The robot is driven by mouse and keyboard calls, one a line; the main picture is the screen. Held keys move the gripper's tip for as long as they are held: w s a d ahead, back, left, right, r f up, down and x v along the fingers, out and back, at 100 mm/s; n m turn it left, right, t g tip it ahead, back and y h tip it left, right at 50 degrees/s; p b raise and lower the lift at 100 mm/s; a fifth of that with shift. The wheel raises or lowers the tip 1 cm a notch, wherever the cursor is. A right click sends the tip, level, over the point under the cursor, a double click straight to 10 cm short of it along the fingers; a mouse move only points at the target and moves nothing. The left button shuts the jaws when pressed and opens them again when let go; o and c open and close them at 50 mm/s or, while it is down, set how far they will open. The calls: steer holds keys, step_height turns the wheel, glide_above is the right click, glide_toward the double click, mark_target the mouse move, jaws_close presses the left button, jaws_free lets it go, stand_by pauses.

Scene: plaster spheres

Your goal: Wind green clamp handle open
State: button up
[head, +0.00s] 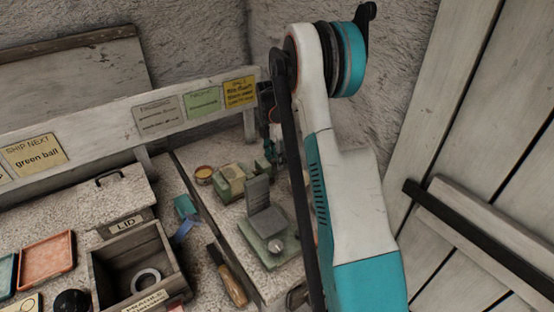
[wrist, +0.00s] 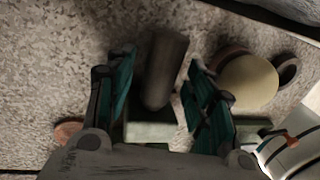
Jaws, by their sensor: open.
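In the wrist view my gripper (wrist: 160,75) is open, with one teal-and-dark finger on each side of a dark grey-brown cylinder, which looks like the clamp handle (wrist: 166,68). The handle lies between the fingers; gaps show on both sides, and I cannot see contact. A pale green block (wrist: 150,131), apparently part of the clamp, shows below the handle, partly hidden by my gripper's body. In the head view my gripper (head: 272,150) is low over the back of the bench, small and partly hidden by my arm. The handle cannot be made out there.
A pale yellowish round thing (wrist: 248,82) lies close to the right finger. In the head view a green stand with a grey plate (head: 264,208), a small green-and-tan block (head: 231,178) and an orange-topped pot (head: 203,174) stand nearby. An open box (head: 118,247) is at left.

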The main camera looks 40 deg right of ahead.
steer(key=c, duration=1.1)
steer(key=shift+o, duration=0.2)
steer(key=shift+s+t, duration=0.1)
steer(key=shift+t, duration=0.2)
steer(key=shift+s+t, duration=0.15)
steer(key=shift+t, duration=0.75)
steer(key=t, duration=0.2)
steer(key=shift+s+f+t+b, duration=0.1)
steer(key=shift+s+t+b, duration=0.1)
steer(key=shift+t+b, duration=0.1)
steer(key=t+b, duration=0.1)
steer(key=t, duration=0.1)
steer(key=t+b, duration=0.1)
steer(key=t, duration=0.1)
steer(key=shift+s+f+b, duration=0.2)
steer(key=shift+s+b, duration=0.05)
steer(key=shift+b, duration=0.05)
steer(key=shift+t+h+b, duration=0.3)
steer(key=shift+t+b, duration=0.35)
steer(key=shift+t, duration=0.15)
steer(key=shift+r, duration=0.1)
